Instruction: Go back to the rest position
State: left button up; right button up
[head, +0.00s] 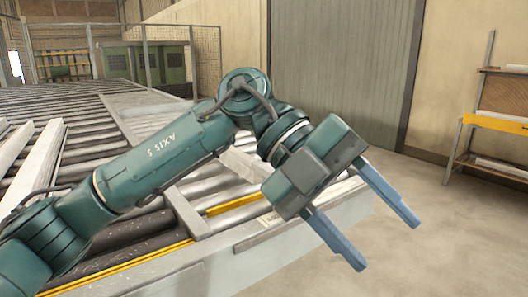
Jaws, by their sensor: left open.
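My left gripper (388,244) shows in the head view at the right of centre, on the green arm that comes in from the left. Its two blue fingers are spread apart and point down to the right. Nothing is between them. The gripper is past the right end of the roller bench (300,250), with the floor behind its fingertips. The arm crosses above the bench and hides part of it. My right gripper is not in view.
Pale profiles (35,165) lie on the rollers at the left. A yellow strip (235,204) runs along the bench near its front edge. A shelf rack (497,125) stands at the far right. The floor (450,235) between bench and rack is clear. A mesh fence (160,60) stands behind.

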pick_arm(q)
jog(key=w+a+f+n+t+h+p, duration=0.1)
jog(key=w+a+f+n+t+h, duration=0.15)
jog(key=w+n+t+h, duration=0.4)
jog(key=w+a+f+n+t+h+p, duration=0.1)
jog(key=w+a+f+n+t+h, duration=0.2)
jog(key=n+t+h, duration=0.6)
jog(key=w+a+f+n+t+y, duration=0.45)
jog(key=f+n+t+y, duration=0.3)
jog(key=n+t, duration=0.4)
jog(key=s+a+f+n+g+y+p, duration=0.1)
jog(key=a+f+n+y, duration=0.55)
jog(key=f, duration=0.45)
jog(key=s+a+f+n+g+y, duration=0.1)
jog(key=s+a+f+g+y, duration=0.2)
jog(key=s+f, duration=0.5)
jog(key=s+a+f+n+g+y, duration=0.2)
jog(key=s+a+f+g+y, duration=0.2)
jog(key=s+f, duration=0.3)
notch_tip(320, 180, down, 5)
jog(key=shift+s+a+r+g+p, duration=0.1)
jog(key=shift+s+a+g+p, duration=0.25)
jog(key=shift+a+g+p, duration=0.2)
